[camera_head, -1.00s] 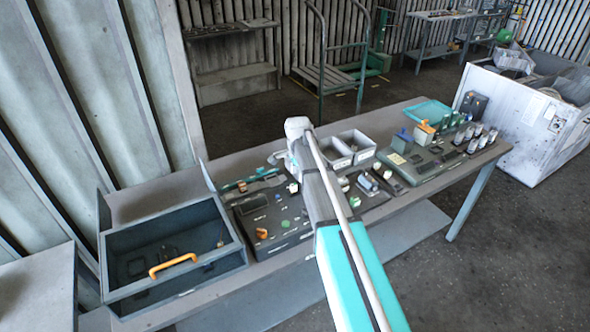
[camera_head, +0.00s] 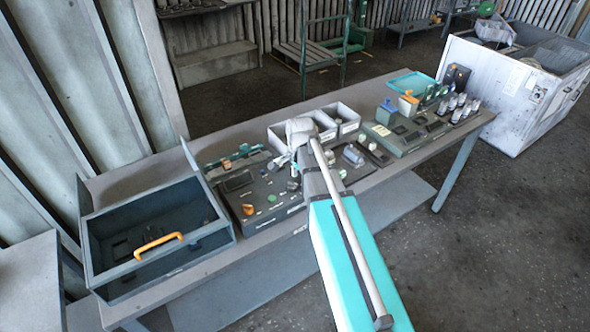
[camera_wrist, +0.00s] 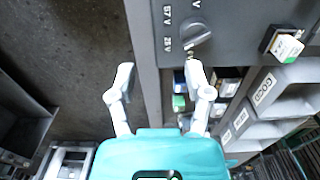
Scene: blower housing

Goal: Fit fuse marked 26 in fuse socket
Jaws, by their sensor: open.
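My gripper (camera_wrist: 158,80) is open and empty in the wrist view, its two fingers apart over the bench edge and floor. In the head view my arm's end hangs over the middle of the bench, hiding what lies below. No marking 26 can be read, so I cannot tell which part is that fuse. Small blocks, one with green (camera_wrist: 179,102) and one pale (camera_wrist: 227,86), lie near the right finger. I cannot single out the fuse socket. A dark panel (camera_wrist: 232,22) with a grey knob (camera_wrist: 195,33) and voltage marks is ahead of the fingers.
Pale bins (camera_wrist: 293,75), one labelled GOOD, stand right of the gripper. Dark equipment (camera_head: 405,140) and a teal tray (camera_head: 411,83) are at right.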

